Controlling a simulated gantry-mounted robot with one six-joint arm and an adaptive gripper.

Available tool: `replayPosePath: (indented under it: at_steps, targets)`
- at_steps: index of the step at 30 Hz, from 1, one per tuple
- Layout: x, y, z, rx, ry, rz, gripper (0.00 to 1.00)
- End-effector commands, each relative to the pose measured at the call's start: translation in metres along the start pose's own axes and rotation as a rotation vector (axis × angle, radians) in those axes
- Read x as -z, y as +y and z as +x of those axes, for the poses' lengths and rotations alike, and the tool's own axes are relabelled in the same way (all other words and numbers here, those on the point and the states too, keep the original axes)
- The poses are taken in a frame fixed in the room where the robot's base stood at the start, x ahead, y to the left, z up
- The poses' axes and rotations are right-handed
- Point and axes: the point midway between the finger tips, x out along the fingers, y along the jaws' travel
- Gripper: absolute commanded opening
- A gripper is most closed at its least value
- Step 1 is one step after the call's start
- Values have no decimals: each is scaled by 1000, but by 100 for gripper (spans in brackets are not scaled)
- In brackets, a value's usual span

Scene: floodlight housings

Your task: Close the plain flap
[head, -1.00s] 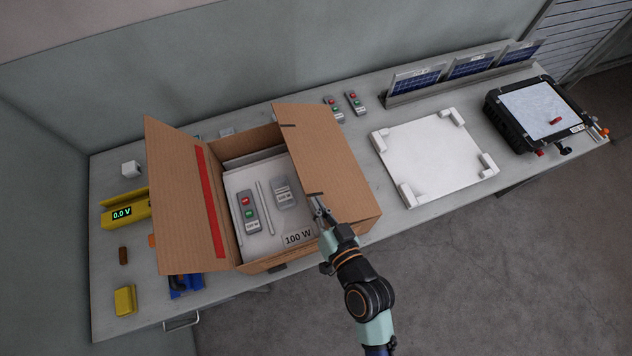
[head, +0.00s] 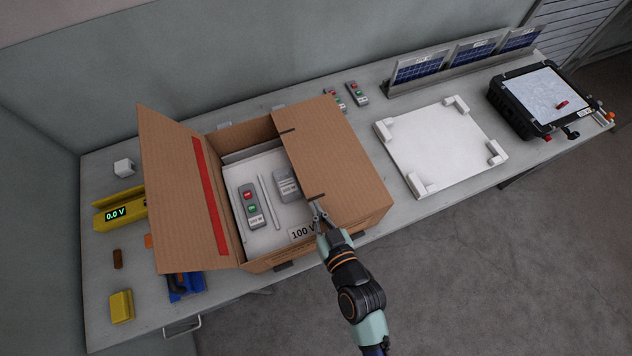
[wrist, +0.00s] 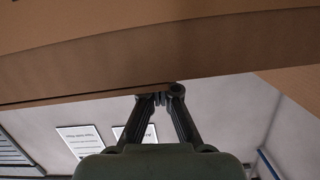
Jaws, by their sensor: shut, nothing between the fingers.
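The cardboard box (head: 262,263) stands on the bench with its top partly open. Its plain flap (head: 338,155), on the right, leans inward over the right part of the opening; two dark marks sit along its free edge. The other flap (head: 178,180), with a red stripe, stands open on the left. My gripper (head: 316,206) is shut and empty at the front corner of the plain flap's free edge. In the wrist view, the shut fingertips (wrist: 160,95) are close against a cardboard edge (wrist: 150,60); contact is unclear.
Inside the box lie a grey switch unit (head: 250,205), a thin rod and a labelled grey part. A white panel with corner blocks (head: 440,145) lies right of the box. A yellow meter (head: 118,213) and a yellow block (head: 121,307) are at left. Open floor is in front.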

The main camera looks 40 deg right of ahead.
Motion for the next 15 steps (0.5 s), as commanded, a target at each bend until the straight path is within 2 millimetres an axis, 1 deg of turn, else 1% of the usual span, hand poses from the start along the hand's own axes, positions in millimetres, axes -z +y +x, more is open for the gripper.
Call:
replayPosePath:
  at_steps: [1,10,13,15]
  targets:
    - [-5,0,0,1,-11,1,0]
    - [-4,0,0,2,-15,2,0]
    - [8,-2,-3,2,-14,1,0]
    - [24,-4,-7,3,-11,0,0]
